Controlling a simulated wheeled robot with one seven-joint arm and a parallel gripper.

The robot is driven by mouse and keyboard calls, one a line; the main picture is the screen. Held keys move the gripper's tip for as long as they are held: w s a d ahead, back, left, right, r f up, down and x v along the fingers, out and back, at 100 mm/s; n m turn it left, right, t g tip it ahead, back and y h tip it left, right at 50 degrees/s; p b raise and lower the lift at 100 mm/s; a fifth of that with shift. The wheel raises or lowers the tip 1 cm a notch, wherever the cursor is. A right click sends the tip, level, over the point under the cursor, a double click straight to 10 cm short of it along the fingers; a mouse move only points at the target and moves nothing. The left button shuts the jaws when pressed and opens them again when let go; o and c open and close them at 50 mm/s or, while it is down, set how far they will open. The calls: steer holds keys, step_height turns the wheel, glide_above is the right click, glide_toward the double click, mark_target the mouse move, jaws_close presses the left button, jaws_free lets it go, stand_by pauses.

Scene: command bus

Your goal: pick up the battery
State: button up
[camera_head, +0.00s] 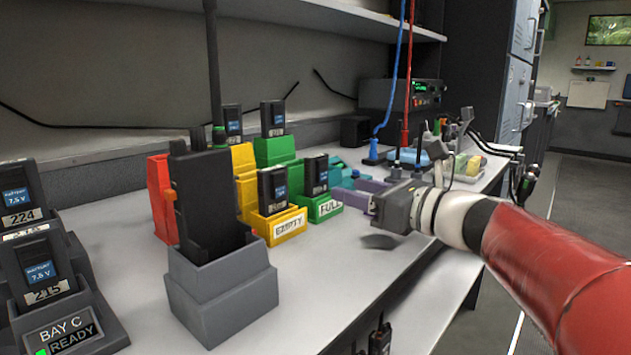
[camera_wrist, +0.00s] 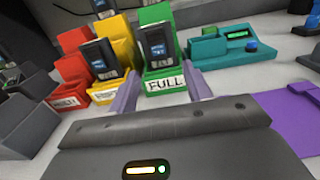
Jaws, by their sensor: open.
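Several black batteries with blue labels show. One battery (camera_head: 316,175) stands upright in the green bin (camera_head: 324,208) marked FULL; it also shows in the wrist view (camera_wrist: 157,48). Another battery (camera_head: 272,190) stands in the yellow bin (camera_head: 285,226) marked EMPTY, also in the wrist view (camera_wrist: 103,60). More batteries stand behind them and in the charger at left. My gripper (camera_head: 362,197) is to the right of the green bin, above the bench. In the wrist view its two pale fingers (camera_wrist: 164,88) are spread apart, with the FULL bin between them in the picture. They hold nothing.
A charger (camera_head: 66,330) marked BAY C READY is at the left. A black radio (camera_head: 205,200) stands in a grey holder (camera_head: 222,300) in front. A red bin (camera_head: 160,200) is left of the yellow one. A teal device (camera_wrist: 222,45) stands right of the green bin.

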mark_target(324, 178)
steer(key=x, duration=0.5)
steer(key=shift+w+a+r, duration=0.1)
steer(key=shift+r, duration=0.1)
jaws_close()
steer(key=shift+r, duration=0.15)
step_height(324, 178, up, 20)
steer(key=p, duration=0.6)
